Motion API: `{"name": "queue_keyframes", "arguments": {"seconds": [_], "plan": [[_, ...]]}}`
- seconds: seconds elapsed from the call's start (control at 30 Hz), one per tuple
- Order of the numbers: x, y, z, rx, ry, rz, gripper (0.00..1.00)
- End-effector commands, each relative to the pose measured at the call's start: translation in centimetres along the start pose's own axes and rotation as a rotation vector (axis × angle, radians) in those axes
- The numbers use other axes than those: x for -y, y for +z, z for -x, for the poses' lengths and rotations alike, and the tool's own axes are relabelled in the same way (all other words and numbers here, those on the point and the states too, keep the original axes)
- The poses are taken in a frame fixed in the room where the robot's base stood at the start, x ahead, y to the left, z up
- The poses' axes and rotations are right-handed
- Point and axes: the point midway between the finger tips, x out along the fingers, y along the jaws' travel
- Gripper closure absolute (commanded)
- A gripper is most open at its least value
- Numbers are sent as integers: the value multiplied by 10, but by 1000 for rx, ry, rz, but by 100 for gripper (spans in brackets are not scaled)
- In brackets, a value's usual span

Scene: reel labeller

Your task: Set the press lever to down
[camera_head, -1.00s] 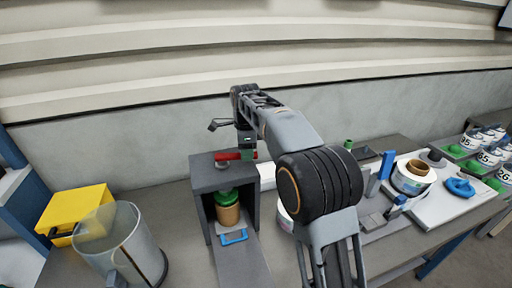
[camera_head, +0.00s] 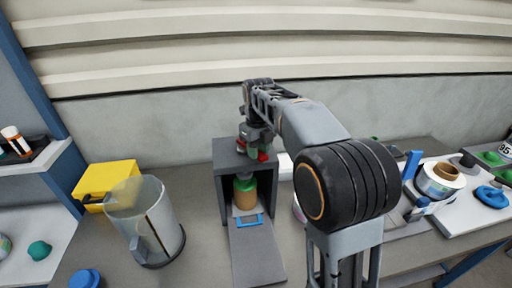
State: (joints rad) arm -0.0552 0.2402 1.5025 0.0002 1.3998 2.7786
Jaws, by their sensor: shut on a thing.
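The press is a dark grey box (camera_head: 222,190) with an open front, standing on the bench. Its red lever (camera_head: 263,157) shows at the top right front edge of the box, mostly covered by my gripper. Inside the box stands a jar (camera_head: 245,198) with a green lid, on a small plate with a blue handle (camera_head: 249,220). My gripper (camera_head: 260,148) is over the top of the box, shut on the red lever. The fingertips are small and partly hidden, so the exact hold is unclear.
A clear cylinder (camera_head: 145,222) and a yellow box (camera_head: 105,180) stand left of the press. A grey ramp or board (camera_head: 255,252) runs forward from it. On the right are a label reel (camera_head: 437,180), a blue upright (camera_head: 411,165) and a blue object (camera_head: 491,196).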

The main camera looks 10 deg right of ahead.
Motion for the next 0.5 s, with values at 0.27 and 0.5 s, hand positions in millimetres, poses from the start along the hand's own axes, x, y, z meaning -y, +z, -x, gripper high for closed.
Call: {"name": "queue_keyframes", "arguments": {"seconds": [0.27, 0.5], "plan": [[-10, 0, 0, 0, 0, -129, 100], [-13, 1, 0, 1, 0, -175, 100]]}}
